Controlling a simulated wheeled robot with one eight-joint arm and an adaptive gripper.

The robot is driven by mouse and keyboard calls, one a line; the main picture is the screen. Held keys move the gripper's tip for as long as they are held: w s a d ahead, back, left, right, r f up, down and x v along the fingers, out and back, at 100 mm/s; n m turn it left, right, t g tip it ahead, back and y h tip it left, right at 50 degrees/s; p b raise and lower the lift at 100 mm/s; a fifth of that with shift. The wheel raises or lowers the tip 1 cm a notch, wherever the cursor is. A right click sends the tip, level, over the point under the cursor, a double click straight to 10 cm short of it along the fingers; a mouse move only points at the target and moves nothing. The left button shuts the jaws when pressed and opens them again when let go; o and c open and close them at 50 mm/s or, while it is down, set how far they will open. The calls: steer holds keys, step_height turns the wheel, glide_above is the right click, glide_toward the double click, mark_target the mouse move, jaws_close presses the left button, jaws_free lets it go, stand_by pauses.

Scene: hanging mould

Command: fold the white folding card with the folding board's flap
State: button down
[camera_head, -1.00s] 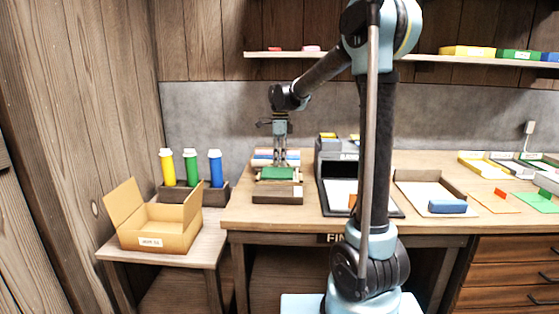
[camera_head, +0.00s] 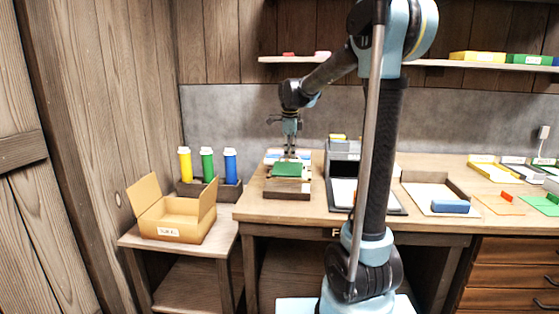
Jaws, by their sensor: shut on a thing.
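My gripper (camera_head: 290,154) points down over the wooden stand (camera_head: 286,193) at the left end of the workbench. White, blue and red pieces show around and behind the fingers, too small to tell apart. I cannot pick out the white folding card for sure; the panel or fingers may hide it.
A grey machine (camera_head: 343,160) stands close right of the stand. A tray with a blue block (camera_head: 450,206) is further right. An open cardboard box (camera_head: 175,222) and several coloured bottles (camera_head: 207,165) stand on the lower side table. A shelf (camera_head: 440,64) runs above.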

steer(key=shift+s+d+r+t, duration=0.15)
steer(key=shift+s+r+t, duration=0.15)
steer(key=shift+r+t, duration=0.15)
steer(key=c, duration=2.1)
jaws_free()
steer(key=shift+d+r, duration=0.1)
steer(key=shift+d, duration=0.1)
steer(key=shift+c, duration=0.2)
steer(key=o, duration=0.4)
steer(key=shift+w+a+f, duration=0.1)
steer(key=shift+w+f, duration=0.1)
steer(key=shift+f, duration=0.05)
steer(key=shift+o, duration=0.2)
steer(key=shift+s+a+r, duration=0.1)
steer(key=shift+s+a, duration=0.15)
steer(key=shift+a, duration=0.05)
steer(key=shift+r, duration=0.15)
steer(key=v, duration=1.1)
steer(key=shift+r, duration=0.3)
steer(key=shift+a, duration=0.1)
